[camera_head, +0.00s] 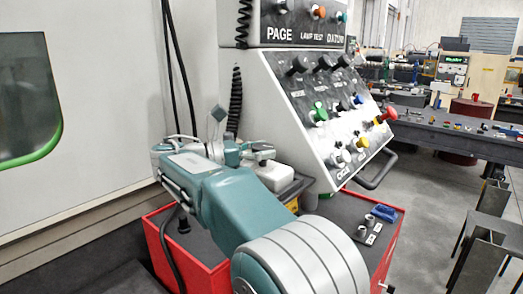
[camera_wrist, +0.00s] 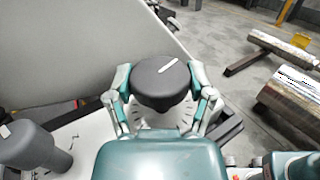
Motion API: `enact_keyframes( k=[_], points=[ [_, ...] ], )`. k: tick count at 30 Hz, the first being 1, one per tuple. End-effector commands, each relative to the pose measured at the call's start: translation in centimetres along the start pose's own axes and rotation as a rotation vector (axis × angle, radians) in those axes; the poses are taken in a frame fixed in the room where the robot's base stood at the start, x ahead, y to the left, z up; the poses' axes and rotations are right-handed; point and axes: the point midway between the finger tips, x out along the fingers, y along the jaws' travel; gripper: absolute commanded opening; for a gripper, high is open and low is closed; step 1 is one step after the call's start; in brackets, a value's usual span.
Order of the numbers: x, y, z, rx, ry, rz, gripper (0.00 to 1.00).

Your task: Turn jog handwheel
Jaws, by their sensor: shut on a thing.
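The jog handwheel (camera_wrist: 160,92) is a dark grey round knob with a white line on its top face, in the middle of the wrist view. My gripper (camera_wrist: 161,76) is shut on it, with one finger on its left side and one on its right. Under it is a pale dial face with dark tick marks, partly covered by the knob and my gripper. In the head view my gripper (camera_head: 238,150) is at the lower left of the sloped control panel (camera_head: 275,115). My arm and gripper hide the handwheel there.
A second grey knob (camera_wrist: 28,148) stands left of my gripper in the wrist view. The panel carries several coloured knobs and a red button (camera_head: 386,114). A black handle (camera_head: 378,172) sticks out at its lower right. A red box (camera_head: 385,245) stands below. Benches stand behind at right.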

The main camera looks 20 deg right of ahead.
Motion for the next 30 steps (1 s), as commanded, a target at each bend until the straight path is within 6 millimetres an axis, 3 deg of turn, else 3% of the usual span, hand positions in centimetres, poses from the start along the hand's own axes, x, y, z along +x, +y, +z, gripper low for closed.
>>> enact_keyframes(
  k=[1,2,3,17,30],
  points=[
    [0.0,0.0,0.0,0.0,0.0,0.0,0.82],
    [0.0,0.0,0.0,0.0,0.0,0.0,0.96],
    [0.0,0.0,0.0,0.0,0.0,0.0,1.0],
    [-0.3,0.0,0.0,0.0,0.0,0.001,1.0],
    [-6.9,0.2,-0.2,-0.001,-0.001,0.003,1.0]
  ],
)
